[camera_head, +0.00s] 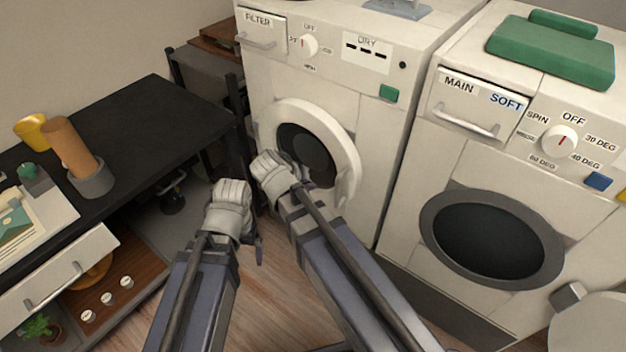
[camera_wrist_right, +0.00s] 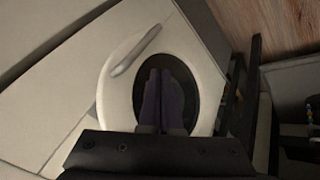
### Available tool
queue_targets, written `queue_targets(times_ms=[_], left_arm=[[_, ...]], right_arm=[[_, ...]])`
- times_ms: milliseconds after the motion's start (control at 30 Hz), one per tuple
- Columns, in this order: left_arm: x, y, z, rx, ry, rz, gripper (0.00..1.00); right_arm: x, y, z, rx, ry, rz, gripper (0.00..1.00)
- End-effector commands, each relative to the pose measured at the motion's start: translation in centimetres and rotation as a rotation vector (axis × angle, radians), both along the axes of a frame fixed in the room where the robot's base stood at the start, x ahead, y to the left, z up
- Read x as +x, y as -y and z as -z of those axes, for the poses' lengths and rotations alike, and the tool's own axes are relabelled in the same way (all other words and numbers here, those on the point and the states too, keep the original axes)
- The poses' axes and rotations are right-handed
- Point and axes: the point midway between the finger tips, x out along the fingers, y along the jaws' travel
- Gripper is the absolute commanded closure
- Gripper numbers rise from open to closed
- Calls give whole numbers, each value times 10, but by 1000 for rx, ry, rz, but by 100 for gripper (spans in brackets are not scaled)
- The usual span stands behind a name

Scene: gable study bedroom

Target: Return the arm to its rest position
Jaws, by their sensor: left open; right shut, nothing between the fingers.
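My left gripper (camera_head: 233,192) is in the lower middle of the head view, open and empty, over the floor between the desk and the dryer. My right gripper (camera_head: 264,166) is just right of it, in front of the dryer's round door. In the right wrist view its two fingers (camera_wrist_right: 165,98) are together with nothing between them, and they overlap the dark door window. The dryer (camera_head: 375,150) has a white ring-shaped door (camera_head: 318,112); its handle shows in the wrist view (camera_wrist_right: 135,50). I cannot tell whether the fingers touch the door or whether it is fully closed.
A washing machine (camera_head: 400,238) stands to the right, with a green folded item (camera_head: 550,52) on top. At left, a black desk (camera_head: 150,115) holds a brown cylinder in a grey pot (camera_head: 93,180); a drawer (camera_head: 60,280) stands out. Wooden floor (camera_head: 270,285) is open below my arms.

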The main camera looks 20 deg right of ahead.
Motion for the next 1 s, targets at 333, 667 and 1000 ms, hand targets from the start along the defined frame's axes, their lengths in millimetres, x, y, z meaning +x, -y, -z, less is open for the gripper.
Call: queue_targets(times_ms=[333, 667, 1000], left_arm=[[0, 0, -22, 0, 0, 0, 0], [0, 0, -22, 0, 0, 0, 0], [0, 0, -22, 0, 0, 0, 0]], right_arm=[[-11, -12, -22, 1, 0, 0, 100], [-12, -12, -22, 1, -1, 0, 100], [-48, 17, 7, 188, -205, -30, 100]])
